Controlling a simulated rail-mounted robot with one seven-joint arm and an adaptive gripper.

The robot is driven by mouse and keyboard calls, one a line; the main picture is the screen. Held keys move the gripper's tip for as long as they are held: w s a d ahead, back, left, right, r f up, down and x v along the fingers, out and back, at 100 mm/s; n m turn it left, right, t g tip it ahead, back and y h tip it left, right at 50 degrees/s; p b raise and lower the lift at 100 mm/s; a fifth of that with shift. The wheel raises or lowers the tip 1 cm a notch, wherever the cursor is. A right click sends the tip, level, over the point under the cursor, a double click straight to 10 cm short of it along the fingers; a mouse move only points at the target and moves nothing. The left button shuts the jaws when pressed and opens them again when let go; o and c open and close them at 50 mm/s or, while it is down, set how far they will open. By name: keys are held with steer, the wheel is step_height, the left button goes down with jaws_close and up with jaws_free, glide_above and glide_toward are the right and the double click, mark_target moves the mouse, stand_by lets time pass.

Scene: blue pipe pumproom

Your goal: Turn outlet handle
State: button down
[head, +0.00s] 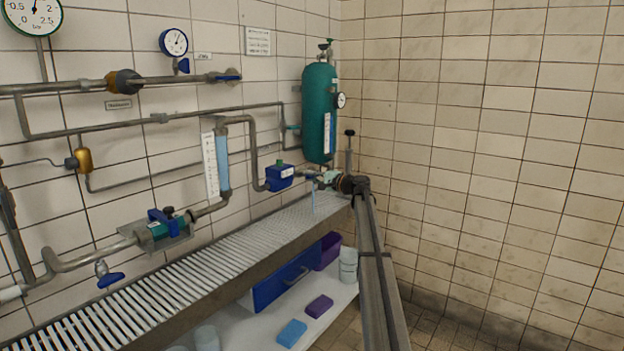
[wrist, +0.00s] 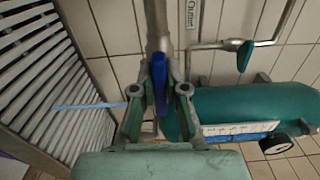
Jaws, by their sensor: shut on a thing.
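The blue outlet handle (wrist: 159,77) shows in the wrist view on the end of a grey pipe, next to a label reading "Outlet" (wrist: 191,13). My gripper (wrist: 161,90) has one finger on each side of the handle and is shut on it. In the head view my gripper (head: 327,178) is at the pipe end below the green tank. There the handle is mostly hidden by the gripper and too small to make out. A thin light-blue streak (wrist: 90,106) runs from near the handle towards the slatted grating; it hangs downward in the head view (head: 313,197).
The green tank (head: 320,112) with a gauge stands close behind my gripper. A blue box-shaped meter (head: 280,177) is just left on the pipe. The tiled wall is on the right.

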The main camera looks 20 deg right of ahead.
steer(key=c, duration=1.2)
jaws_free()
steer(key=v, duration=1.2)
stand_by(1.1)
